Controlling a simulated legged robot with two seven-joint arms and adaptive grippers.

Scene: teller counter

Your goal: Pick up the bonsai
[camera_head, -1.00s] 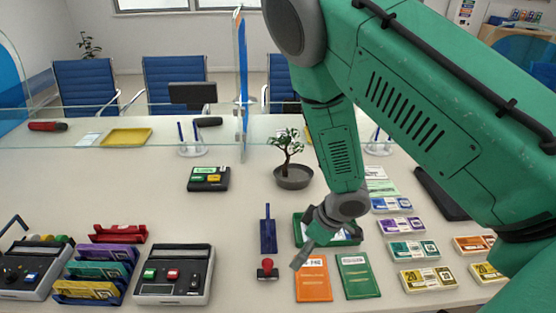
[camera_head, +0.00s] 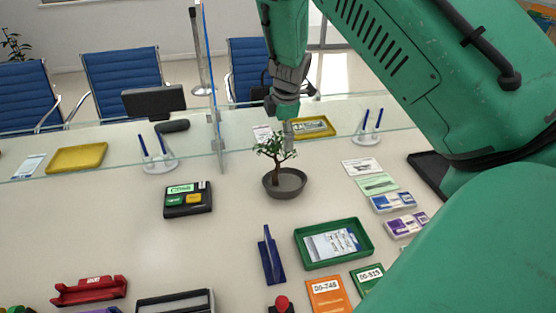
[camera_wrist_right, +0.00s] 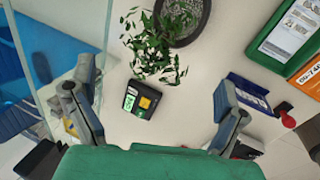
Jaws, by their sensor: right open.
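The bonsai (camera_head: 276,148) is a small green tree in a round grey pot (camera_head: 285,184) standing upright on the counter. My right gripper (camera_head: 288,142) is above and just behind the bonsai in the head view, pointing down. In the right wrist view the right gripper (camera_wrist_right: 155,105) has its two fingers wide apart and nothing between them. The leaves (camera_wrist_right: 152,45) and pot (camera_wrist_right: 182,18) show beyond the fingertips there, toward the top. The gripper and pot appear apart. My left gripper is not in view.
A glass screen (camera_head: 212,90) stands left of and behind the bonsai. The counter around the pot is clear.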

